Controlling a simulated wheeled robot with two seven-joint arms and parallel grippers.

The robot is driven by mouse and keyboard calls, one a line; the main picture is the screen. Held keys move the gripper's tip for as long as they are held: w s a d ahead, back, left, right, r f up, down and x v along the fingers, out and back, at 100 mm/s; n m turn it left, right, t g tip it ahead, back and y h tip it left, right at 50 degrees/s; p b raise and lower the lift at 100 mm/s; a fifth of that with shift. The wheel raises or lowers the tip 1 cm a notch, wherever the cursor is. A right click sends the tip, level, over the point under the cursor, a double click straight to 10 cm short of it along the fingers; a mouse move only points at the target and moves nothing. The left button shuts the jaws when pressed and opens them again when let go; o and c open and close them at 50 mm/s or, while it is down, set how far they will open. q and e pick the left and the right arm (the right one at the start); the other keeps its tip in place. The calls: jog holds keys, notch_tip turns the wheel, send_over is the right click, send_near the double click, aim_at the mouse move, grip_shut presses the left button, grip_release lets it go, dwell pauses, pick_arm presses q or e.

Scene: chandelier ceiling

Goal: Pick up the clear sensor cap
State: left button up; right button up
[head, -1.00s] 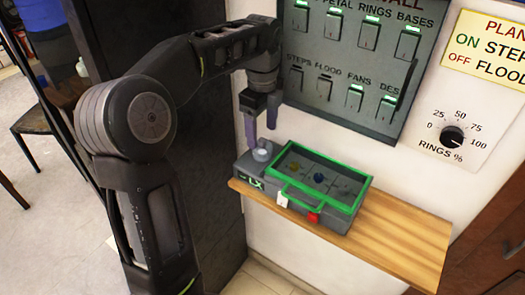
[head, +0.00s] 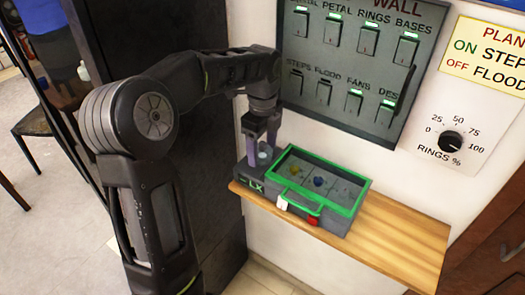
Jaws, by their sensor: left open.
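The clear sensor cap (head: 264,157) is a small, pale, see-through piece on the left block of the grey LX box (head: 257,183). My left gripper (head: 262,150) points down over this block, with its two purple-grey fingers apart on either side of the cap. It is open, and the fingers partly hide the cap. I cannot tell whether a finger touches it. My right gripper is out of view.
The box's green-rimmed tray (head: 350,212) holds small coloured pieces and has a green handle in front. It stands on a wooden shelf (head: 400,250), bare at right. A switch panel (head: 345,100) and a rings dial (head: 451,141) are on the wall.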

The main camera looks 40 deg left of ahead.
pick_arm(q)
jog(key=shift+c, duration=0.2)
jog(key=c, duration=1.2)
